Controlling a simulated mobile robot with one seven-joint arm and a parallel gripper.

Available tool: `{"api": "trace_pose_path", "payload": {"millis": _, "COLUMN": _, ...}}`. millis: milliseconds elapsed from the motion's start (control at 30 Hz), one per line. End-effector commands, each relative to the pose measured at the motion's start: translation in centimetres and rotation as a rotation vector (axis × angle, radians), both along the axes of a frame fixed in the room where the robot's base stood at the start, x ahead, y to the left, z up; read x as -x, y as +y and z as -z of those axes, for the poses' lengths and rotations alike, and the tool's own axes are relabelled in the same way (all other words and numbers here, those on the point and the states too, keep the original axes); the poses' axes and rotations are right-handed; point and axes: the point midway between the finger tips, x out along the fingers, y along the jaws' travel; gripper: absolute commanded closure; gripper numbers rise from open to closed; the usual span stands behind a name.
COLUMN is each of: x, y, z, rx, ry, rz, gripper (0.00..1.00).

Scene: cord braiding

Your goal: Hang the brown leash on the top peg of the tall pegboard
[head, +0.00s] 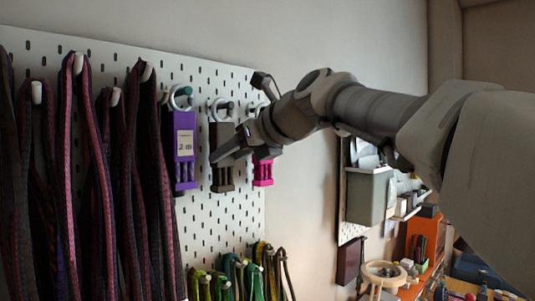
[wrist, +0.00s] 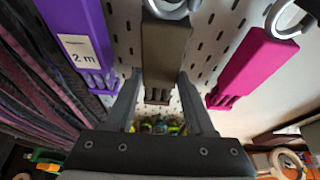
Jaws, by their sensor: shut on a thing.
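The brown leash (head: 222,170) is a dark brown block with a slotted lower end and a pale ring on top. It is at the white pegboard (head: 226,222), its ring at a peg; whether the ring is around that peg is unclear. My gripper (head: 238,150) reaches in from the right and partly covers it. In the wrist view the brown leash (wrist: 168,50) lies between the two fingers of my gripper (wrist: 160,88), which is shut on its lower part. I cannot tell which peg is the top one of the tall pegboard.
A purple leash (head: 184,150) hangs close on the left and a pink one (head: 263,172) close on the right. Dark braided cords (head: 75,170) fill the board's left side. Green and yellow cords (head: 235,275) hang below. A cluttered bench (head: 430,280) stands at right.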

Motion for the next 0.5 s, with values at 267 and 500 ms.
{"api": "trace_pose_path", "payload": {"millis": 267, "x": 0.01, "y": -0.01, "z": -0.07, "rx": -0.001, "ry": -0.001, "rz": 0.0, "gripper": 0.26}}
{"api": "trace_pose_path", "payload": {"millis": 500, "x": 0.0, "y": -0.01, "z": -0.04, "rx": 0.0, "ry": 0.0, "rz": 0.0, "gripper": 0.11}}
